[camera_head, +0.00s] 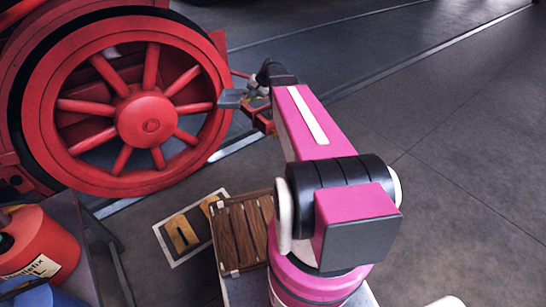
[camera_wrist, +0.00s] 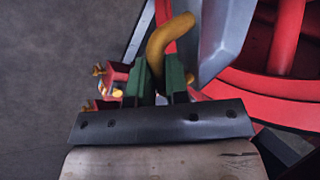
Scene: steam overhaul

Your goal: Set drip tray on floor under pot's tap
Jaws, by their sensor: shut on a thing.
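My gripper (camera_wrist: 158,82) is at the end of my outstretched arm, beside the large red wheel. In the wrist view its two green fingers are shut on the lower end of a curved yellow, brass-like piece (camera_wrist: 168,38). Whether this piece belongs to the pot's tap I cannot tell. A red block with brass bolts (camera_wrist: 112,80) is just left of the fingers. In the head view red parts (camera_head: 263,122) show near the gripper, which is too small there to see its fingers. I cannot make out a drip tray in either view.
The red spoked wheel (camera_head: 148,120) stands at the left. A pale mat with yellow shapes (camera_head: 183,236) and a brown slatted wooden thing (camera_head: 243,230) lie below it. A red canister (camera_head: 38,245) is at lower left. The grey floor (camera_head: 455,150) at right is clear.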

